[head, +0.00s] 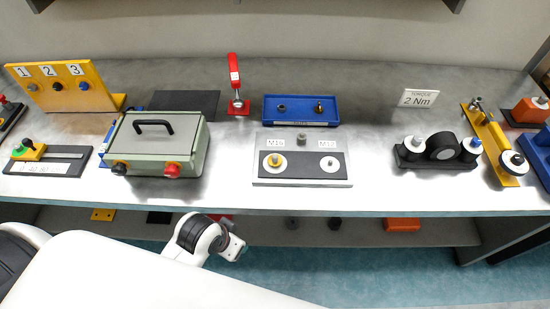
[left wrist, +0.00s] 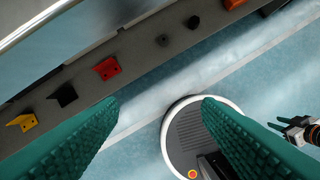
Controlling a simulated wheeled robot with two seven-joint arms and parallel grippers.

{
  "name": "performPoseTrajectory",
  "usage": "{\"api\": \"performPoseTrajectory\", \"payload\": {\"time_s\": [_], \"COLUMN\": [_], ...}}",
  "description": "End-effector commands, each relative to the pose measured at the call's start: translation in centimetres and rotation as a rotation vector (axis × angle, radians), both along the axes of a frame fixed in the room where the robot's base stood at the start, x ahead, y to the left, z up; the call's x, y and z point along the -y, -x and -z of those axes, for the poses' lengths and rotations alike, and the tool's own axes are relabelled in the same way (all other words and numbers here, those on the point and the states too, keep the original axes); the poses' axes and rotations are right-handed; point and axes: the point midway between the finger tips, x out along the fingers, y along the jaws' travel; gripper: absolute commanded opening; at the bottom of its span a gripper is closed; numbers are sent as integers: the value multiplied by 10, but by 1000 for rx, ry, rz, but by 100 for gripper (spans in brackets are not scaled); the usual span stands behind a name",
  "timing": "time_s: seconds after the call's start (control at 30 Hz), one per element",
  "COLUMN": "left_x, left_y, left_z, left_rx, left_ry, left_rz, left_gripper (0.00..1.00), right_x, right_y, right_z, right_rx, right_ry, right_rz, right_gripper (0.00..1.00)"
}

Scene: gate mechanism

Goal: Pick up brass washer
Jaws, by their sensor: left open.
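On the grey plate marked M16 and M12, a brass-coloured ring (head: 275,160) sits on a white disc at the left, around a grey centre. It is too small to tell surely whether this is the brass washer. My left gripper (left wrist: 160,100) is open and empty in the left wrist view, over the floor in front of the lower shelf, away from the ring. In the head view, part of my white arm shows below the table edge, but no left fingers can be made out. My right gripper (left wrist: 290,127) shows small at the right of the left wrist view; its opening is unclear.
Behind the plate is a blue tray (head: 300,118) with two small parts. A red clamp (head: 236,88) stands behind left, a green-grey case (head: 143,145) at the left, and a black holder (head: 408,163) at the right. The table's front edge (head: 330,212) lies above the lower shelf.

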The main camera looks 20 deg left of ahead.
Motion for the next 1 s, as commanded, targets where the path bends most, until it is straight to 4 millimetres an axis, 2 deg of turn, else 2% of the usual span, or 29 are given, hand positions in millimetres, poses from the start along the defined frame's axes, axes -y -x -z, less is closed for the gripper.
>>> {"api": "performPoseTrajectory", "payload": {"time_s": [0.03, 0.1, 0.47, 0.63, 0.8, 1.0], "left_x": [8, 22, 78, 99, 99, 68], "left_y": [-8, -19, -72, -108, -154, -204], "left_z": [-23, -41, -72, -86, -110, -152], "left_rx": [25, 41, 91, 101, 59, -49], "left_ry": [12, 24, 21, -38, -157, -280], "left_rz": [54, 155, 661, 996, 1394, 1731], "left_gripper": [59, 59, 59, 59, 59, 59], "right_x": [0, 0, -1, -1, -1, -1], "right_y": [0, 1, 2, 2, 2, 2], "right_z": [-2, -3, -3, -3, -3, -3], "right_rx": [0, -1, -2, -2, -2, -2], "right_ry": [0, 0, 0, 0, 0, 0], "right_rz": [0, -1, -1, -1, -2, -1], "right_gripper": [36, 36, 36, 36, 36, 36]}}
